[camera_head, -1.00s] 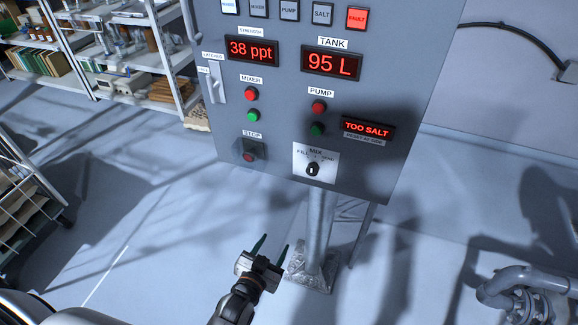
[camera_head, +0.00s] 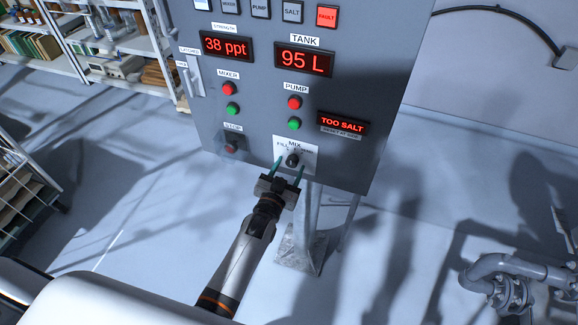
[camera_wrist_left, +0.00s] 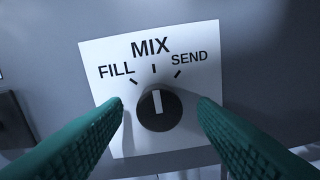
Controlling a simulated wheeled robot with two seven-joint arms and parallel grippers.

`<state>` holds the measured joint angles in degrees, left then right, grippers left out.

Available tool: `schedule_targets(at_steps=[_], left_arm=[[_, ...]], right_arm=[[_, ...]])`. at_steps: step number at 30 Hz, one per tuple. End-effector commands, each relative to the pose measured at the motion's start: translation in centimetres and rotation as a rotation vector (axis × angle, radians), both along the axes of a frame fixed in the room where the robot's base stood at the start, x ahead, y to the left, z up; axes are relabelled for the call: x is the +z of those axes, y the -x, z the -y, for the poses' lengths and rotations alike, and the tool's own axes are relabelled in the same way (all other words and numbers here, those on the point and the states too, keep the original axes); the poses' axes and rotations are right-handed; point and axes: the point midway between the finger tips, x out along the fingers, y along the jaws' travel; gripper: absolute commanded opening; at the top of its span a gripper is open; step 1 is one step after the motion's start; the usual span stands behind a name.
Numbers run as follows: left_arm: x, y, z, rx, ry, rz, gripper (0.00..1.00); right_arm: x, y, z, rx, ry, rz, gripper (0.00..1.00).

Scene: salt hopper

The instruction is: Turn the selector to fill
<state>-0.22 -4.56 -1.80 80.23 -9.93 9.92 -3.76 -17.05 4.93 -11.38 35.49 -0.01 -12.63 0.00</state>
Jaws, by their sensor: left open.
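The selector is a round black knob (camera_head: 292,160) with a white pointer line on a white plate (camera_head: 309,150) at the bottom of the grey control panel. In the left wrist view, the knob (camera_wrist_left: 159,112) points almost straight up at MIX. FILL is marked to its left and SEND to its right. My left gripper (camera_head: 289,169) is open at the plate. In the left wrist view its green fingers (camera_wrist_left: 160,104) stand on either side of the knob with gaps visible; I cannot tell how far the tips are from the panel. My right gripper is not in view.
A STOP button (camera_head: 231,148) sits left of the selector. Red displays read 38 ppt, 95 L and TOO SALT (camera_head: 342,124); the FAULT light (camera_head: 327,16) is red. A metal post (camera_head: 307,220) stands below the panel. Pipework (camera_head: 510,280) is at the lower right.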

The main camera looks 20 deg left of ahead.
Motion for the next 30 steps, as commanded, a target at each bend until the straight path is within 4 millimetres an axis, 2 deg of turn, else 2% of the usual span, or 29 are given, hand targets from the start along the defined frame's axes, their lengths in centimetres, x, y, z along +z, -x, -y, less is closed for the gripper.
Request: schedule_targets(at_steps=[11,19,30], left_arm=[[0.0,-0.5,0.0,0.0,0.0,-0.001,0.51],[0.0,-0.5,0.1,-0.001,0.0,-0.001,0.08],[-0.1,-0.5,0.0,-0.001,0.067,-0.004,0.08]], right_arm=[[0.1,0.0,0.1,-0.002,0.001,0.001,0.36],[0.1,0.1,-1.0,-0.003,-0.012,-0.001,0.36],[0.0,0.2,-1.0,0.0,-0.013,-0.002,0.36]])
